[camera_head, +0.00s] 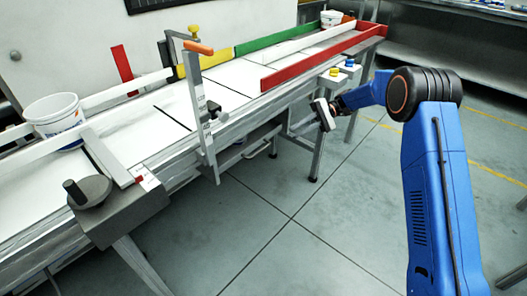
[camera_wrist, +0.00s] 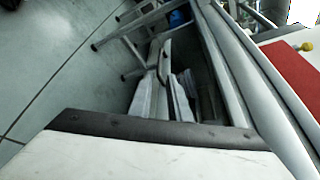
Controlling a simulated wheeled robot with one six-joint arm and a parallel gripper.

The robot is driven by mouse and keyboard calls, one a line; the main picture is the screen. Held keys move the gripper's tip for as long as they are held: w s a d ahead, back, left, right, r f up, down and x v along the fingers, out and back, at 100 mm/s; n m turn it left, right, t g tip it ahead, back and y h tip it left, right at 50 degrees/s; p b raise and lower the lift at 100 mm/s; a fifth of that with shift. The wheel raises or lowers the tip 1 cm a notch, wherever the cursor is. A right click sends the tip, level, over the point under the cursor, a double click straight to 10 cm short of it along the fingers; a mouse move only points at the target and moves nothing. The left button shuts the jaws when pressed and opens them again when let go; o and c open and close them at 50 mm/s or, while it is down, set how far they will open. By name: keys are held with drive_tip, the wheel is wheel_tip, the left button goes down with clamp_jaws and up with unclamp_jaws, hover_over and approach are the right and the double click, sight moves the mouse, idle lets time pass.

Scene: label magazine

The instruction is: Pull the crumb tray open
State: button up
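A grey tray (camera_head: 236,155), which looks like the crumb tray, sits low under the conveyor's near side in the head view. A white block with a dark edge fills the bottom of the wrist view and hides part of the tray area. The fingers cannot be made out clearly.
The conveyor (camera_head: 230,77) runs diagonally, with red, green and yellow rails. An upright bracket (camera_head: 200,105) with an orange top stands at its near edge. A white tub (camera_head: 55,117) stands at left. Yellow and blue buttons (camera_head: 340,70) are near the gripper. The floor (camera_head: 290,205) in front is clear.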

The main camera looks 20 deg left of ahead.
sight(263, 149)
drive_tip(key=x, duration=1.7)
drive_tip(key=shift+s+a+f, duration=0.15)
drive_tip(key=shift+a, duration=0.15)
clamp_jaws()
